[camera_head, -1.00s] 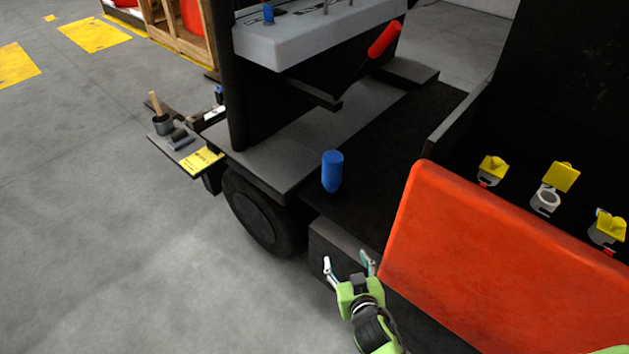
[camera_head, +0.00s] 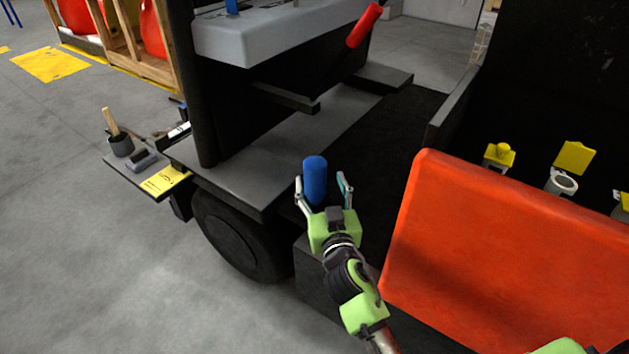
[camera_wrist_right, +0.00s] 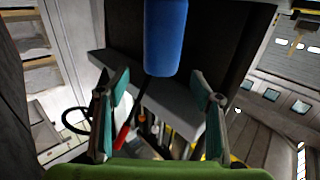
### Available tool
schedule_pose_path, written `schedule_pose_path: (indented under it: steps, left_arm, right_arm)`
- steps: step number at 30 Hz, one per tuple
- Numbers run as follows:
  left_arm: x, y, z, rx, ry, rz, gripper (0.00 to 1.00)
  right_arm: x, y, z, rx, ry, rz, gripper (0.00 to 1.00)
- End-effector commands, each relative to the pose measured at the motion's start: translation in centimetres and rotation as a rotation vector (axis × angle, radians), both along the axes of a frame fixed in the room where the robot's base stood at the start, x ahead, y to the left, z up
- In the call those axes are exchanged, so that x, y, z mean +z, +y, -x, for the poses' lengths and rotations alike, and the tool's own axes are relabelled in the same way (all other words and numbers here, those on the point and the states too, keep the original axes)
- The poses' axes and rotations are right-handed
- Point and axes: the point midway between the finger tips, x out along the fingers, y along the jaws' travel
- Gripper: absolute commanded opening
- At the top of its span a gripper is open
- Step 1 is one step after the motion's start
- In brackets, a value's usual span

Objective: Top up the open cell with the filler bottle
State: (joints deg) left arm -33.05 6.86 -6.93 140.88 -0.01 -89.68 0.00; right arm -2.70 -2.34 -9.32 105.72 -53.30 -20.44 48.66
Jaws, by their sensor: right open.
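The blue filler bottle (camera_head: 315,181) stands upright on the dark floor of the vehicle. My right gripper (camera_head: 321,184) is open, with one finger on each side of the bottle in the head view. In the right wrist view the bottle (camera_wrist_right: 165,38) hangs into the top middle, between and ahead of the open fingers (camera_wrist_right: 160,88), with no clear contact. The open cell (camera_head: 563,184) is a grey ring-shaped filler with its yellow lid (camera_head: 575,157) raised, behind the orange panel. My left gripper is not in view.
The orange panel (camera_head: 510,250) stands right of my arm, in front of the cells. Another filler with a yellow cap (camera_head: 499,155) is left of the open one; a third is cut off at right. A grey console (camera_head: 285,33) and red-handled lever (camera_head: 365,25) are beyond the bottle.

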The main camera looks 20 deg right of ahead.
Motion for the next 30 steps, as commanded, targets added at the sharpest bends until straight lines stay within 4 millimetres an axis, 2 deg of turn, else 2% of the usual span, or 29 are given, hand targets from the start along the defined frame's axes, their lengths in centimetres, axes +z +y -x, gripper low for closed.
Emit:
schedule_pose_path:
  steps: [3, 10, 18, 22, 28, 29, 30]
  left_arm:
    - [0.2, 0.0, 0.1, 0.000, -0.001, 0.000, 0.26]
    - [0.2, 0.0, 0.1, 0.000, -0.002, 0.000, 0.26]
    - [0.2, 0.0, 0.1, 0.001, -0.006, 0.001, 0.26]
    - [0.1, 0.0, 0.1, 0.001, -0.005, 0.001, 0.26]
    - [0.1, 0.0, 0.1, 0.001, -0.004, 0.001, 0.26]
    - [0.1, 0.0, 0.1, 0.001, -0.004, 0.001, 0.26]
    - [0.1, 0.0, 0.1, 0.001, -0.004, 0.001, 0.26]
  right_arm:
    - [0.0, -0.1, -1.3, 0.001, -0.001, 0.001, 0.60]
    - [-0.1, -0.2, -2.7, 0.001, 0.000, 0.001, 0.60]
    - [-0.2, -0.6, -6.3, 0.001, 0.000, 0.003, 0.60]
    - [-0.2, -0.7, -7.0, 0.001, 0.001, 0.002, 0.60]
    - [-0.2, -0.7, -7.0, 0.001, 0.001, 0.001, 0.60]
    - [-0.2, -0.7, -7.0, 0.001, 0.001, 0.001, 0.57]
    - [-0.2, -0.7, -7.0, 0.001, 0.001, 0.001, 0.47]
